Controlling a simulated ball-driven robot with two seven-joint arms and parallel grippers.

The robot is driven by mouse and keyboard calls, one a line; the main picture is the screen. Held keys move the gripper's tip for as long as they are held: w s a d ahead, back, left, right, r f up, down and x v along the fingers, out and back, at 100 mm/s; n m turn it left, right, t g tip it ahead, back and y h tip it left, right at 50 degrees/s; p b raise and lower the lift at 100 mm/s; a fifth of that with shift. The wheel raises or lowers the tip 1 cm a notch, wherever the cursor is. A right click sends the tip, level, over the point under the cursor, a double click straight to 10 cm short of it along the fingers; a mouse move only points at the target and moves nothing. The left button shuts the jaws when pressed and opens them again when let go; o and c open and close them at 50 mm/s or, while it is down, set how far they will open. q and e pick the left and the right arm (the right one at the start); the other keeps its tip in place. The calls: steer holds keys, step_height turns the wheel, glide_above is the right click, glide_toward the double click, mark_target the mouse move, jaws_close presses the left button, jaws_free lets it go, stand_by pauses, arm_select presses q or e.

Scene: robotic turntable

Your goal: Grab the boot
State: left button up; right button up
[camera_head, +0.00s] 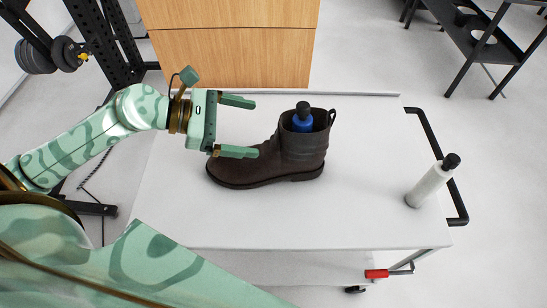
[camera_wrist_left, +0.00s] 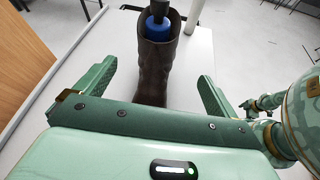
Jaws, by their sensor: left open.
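A dark brown ankle boot (camera_head: 297,158) stands upright on the white table, its toe to the left. A blue bottle with a black cap (camera_head: 302,118) sticks up out of the boot's opening. My left gripper (camera_head: 248,127) is open and empty at the boot's toe end, its fingers pointing right toward the shaft. In the left wrist view the boot (camera_wrist_left: 153,72) lies ahead between the two spread fingers (camera_wrist_left: 153,88), with a gap on each side. The gripper hides part of the toe there.
The white table (camera_head: 345,215) is mostly bare around the boot. A white bottle with a black cap (camera_head: 431,182) stands near its right edge, beside a black handle (camera_head: 436,143). A wooden cabinet (camera_head: 232,50) stands behind, and a black shelf (camera_head: 490,40) at the far right.

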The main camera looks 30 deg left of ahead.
mark_target(276, 131)
arm_select(q)
steer(key=x, duration=0.5)
steer(key=shift+w, duration=0.15)
steer(key=x, duration=0.3)
steer(key=f+x, duration=0.1)
steer(key=x, duration=0.1)
steer(key=shift+w+a+f+b, duration=0.1)
steer(key=shift+a+b, duration=0.05)
steer(key=shift+b, duration=0.2)
steer(key=c, duration=1.9)
